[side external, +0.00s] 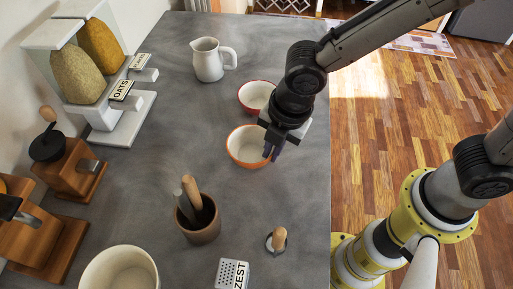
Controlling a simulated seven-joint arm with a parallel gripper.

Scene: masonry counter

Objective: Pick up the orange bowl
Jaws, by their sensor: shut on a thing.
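The orange bowl (242,158), white inside with an orange rim, sits upright on the grey counter near its right edge. My gripper (271,153) points down at the bowl's right side, with its fingers shut on the rim there. The fingers and the gripper body hide part of the bowl's right rim. I cannot tell whether the bowl is lifted off the counter.
A red-rimmed bowl (256,95) stands just behind, close to my gripper. A white pitcher (208,60) is farther back. A brown mortar (200,222), a zester (233,273) and a wooden-handled tool (278,239) are in front.

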